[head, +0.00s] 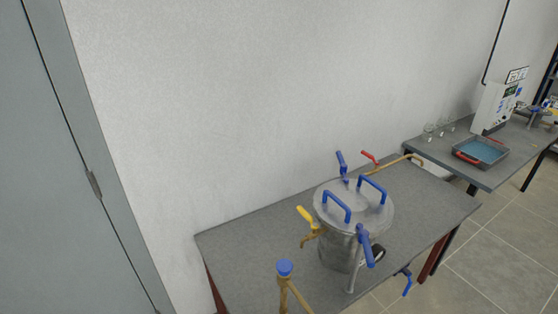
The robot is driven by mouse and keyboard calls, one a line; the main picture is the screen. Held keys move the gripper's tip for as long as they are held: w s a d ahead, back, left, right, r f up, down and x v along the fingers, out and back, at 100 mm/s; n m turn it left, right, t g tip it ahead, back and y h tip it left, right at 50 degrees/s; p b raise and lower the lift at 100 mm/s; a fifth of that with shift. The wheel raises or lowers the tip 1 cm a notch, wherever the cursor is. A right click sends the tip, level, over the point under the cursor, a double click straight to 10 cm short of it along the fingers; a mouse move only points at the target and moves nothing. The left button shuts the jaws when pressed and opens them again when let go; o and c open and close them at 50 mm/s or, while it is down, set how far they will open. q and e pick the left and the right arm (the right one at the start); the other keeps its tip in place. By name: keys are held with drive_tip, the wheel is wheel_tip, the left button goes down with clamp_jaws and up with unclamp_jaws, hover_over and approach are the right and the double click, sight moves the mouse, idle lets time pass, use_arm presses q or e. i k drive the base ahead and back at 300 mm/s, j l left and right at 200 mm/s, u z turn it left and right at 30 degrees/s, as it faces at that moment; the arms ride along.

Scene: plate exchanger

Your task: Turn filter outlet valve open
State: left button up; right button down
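A grey metal cylindrical vessel (345,252) stands on the near table, with two blue loop handles (335,206) on its lid (353,206). Several levers surround it: a yellow lever (306,214) on a brass fitting at its left, a red lever (370,156) near a brass pipe behind it, a blue lever (341,163) at its back, a blue lever (366,247) at its front right, and a blue lever (407,284) low by the table edge. I cannot tell which is the filter outlet valve or whether it is open. Neither of my grippers is in view.
The near grey table (235,247) stands against a pale wall. A brass pipe with a blue round top (285,268) rises at the front. A second table (450,163) at the right holds a tray of blue liquid (481,152), glassware and a white device (496,105). Tiled floor is clear at lower right.

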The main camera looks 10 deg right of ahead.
sight(408, 287)
drive_tip(key=z, duration=1.55)
drive_tip(key=i+l+z, duration=0.1)
drive_tip(key=z, duration=1.35)
drive_tip(key=i+u, duration=0.2)
drive_tip(key=i, duration=0.25)
drive_tip(key=i+l+u, duration=0.2)
drive_tip(key=i, duration=0.3)
drive_tip(key=i+u, duration=0.15)
drive_tip(key=i, duration=1.1)
drive_tip(key=i+j+z, duration=0.1)
drive_tip(key=i, duration=0.7)
drive_tip(key=i+l, duration=0.1)
drive_tip(key=i, duration=0.6)
drive_tip(key=i+l+u, duration=0.1)
drive_tip(key=i, duration=0.55)
